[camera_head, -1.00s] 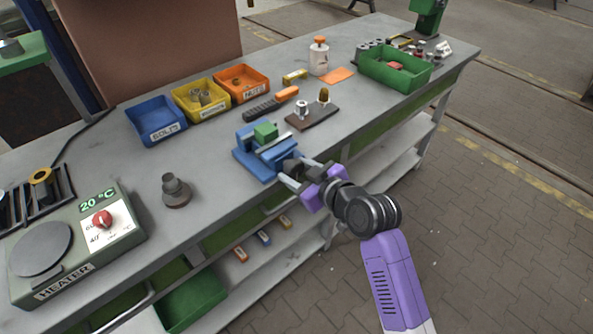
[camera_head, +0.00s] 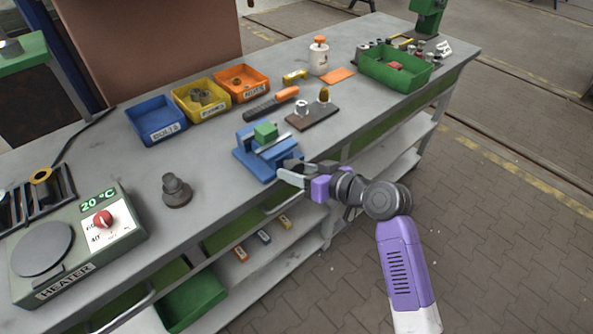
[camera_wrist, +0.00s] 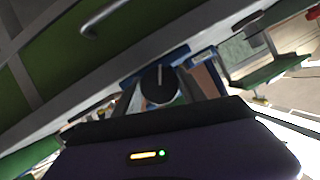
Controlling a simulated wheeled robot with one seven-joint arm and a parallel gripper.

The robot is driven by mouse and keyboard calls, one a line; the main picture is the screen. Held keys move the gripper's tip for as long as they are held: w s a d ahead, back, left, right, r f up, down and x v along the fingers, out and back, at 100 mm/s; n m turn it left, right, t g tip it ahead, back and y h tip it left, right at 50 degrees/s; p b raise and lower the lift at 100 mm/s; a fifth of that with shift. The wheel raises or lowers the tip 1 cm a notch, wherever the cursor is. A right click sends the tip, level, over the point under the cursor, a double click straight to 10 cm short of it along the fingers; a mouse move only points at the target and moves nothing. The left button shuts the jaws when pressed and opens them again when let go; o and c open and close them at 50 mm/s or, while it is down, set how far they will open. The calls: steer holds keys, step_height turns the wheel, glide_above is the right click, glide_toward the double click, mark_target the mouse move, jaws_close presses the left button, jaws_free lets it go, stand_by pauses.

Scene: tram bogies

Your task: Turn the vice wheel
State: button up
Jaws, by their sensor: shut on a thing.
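The blue vice (camera_head: 255,155) stands at the front edge of the workbench with a green block (camera_head: 265,132) between its jaws. My gripper (camera_head: 292,174) is at the vice's front end, over the bench edge, and its fingers are around the vice wheel. In the wrist view the dark round wheel (camera_wrist: 159,86) with a pale line on its face lies between my two fingers (camera_wrist: 160,100). The gripper is shut on the wheel. In the head view the wheel is mostly hidden by the fingers.
A dark plate (camera_head: 313,118) with two fittings and an orange-handled tool (camera_head: 272,104) lie behind the vice. A dark stepped part (camera_head: 176,190) and the heater (camera_head: 75,245) stand to the left. Blue, yellow and orange bins are at the back. A shelf runs below.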

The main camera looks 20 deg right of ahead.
steer(key=m+y+b, duration=0.1)
steer(key=m+y, duration=0.1)
steer(key=m, duration=0.2)
steer(key=shift+y, duration=0.4)
stand_by(0.5)
steer(key=o, duration=1.4)
steer(key=shift+b+v, duration=0.55)
steer(key=shift+v, duration=3.35)
